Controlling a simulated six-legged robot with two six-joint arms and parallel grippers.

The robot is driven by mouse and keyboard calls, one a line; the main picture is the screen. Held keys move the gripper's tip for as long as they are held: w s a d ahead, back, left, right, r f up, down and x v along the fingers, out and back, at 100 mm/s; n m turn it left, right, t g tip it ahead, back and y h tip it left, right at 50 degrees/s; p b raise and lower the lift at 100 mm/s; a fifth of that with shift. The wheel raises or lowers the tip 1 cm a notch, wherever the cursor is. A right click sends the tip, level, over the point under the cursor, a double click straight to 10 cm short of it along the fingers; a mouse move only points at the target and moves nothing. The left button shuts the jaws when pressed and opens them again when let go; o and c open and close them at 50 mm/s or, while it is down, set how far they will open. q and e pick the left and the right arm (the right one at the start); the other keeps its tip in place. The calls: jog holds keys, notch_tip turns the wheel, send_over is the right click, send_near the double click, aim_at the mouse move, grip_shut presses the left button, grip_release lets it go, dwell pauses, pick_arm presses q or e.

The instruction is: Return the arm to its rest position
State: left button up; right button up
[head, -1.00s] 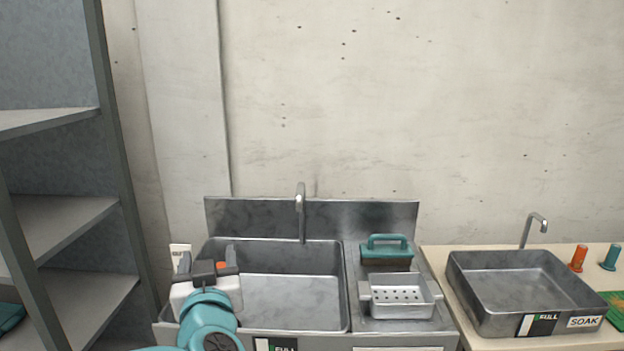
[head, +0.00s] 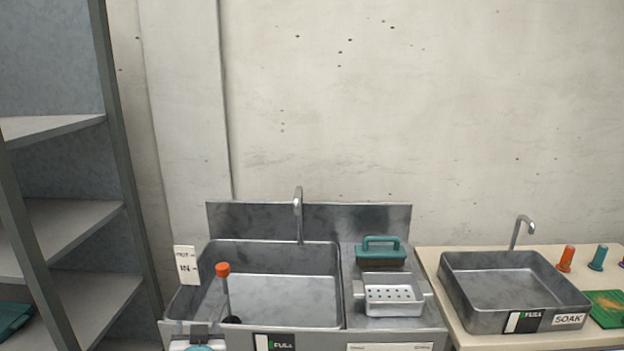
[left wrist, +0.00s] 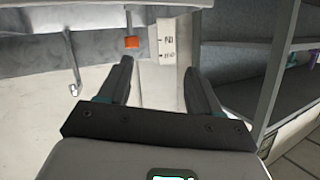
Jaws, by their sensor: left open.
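My left gripper (head: 198,330) shows only in part at the bottom edge of the head view, at the front left of the large sink. In the left wrist view its two dark fingers (left wrist: 160,78) are spread apart with nothing between them. My right gripper is in neither view.
A grey shelf unit (head: 122,180) stands close on the left. A white card (head: 185,265) stands at the sink's left edge. A teal-handled brush (head: 381,243) and perforated tray (head: 390,294) sit right of the sink; the SOAK basin (head: 510,280) is farther right.

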pick_arm(q)
jog(key=s+d+f+m+g+h+p, duration=0.15)
jog(key=s+f, duration=0.25)
jog(key=f, duration=0.4)
jog(key=s+f+g+h, duration=0.2)
jog(key=s+f+g, duration=0.15)
jog(key=f, duration=0.45)
jog(key=s+d+f+m+g+h+p, duration=0.1)
jog(key=s+f, duration=0.3)
jog(key=f, duration=0.3)
jog(key=s+d+f+n+g+h, duration=0.1)
jog(key=s+d+f+g+h, duration=0.1)
jog(key=s, duration=0.7)
jog(key=s+d+f+n+g+h, duration=0.2)
jog(key=s+d+f+g+h, duration=0.1)
jog(key=s, duration=0.7)
jog(key=d+f+g, duration=0.1)
jog(key=d+g, duration=0.1)
jog(key=d, duration=0.1)
jog(key=shift+d+f, duration=0.2)
jog(key=shift+d, duration=0.1)
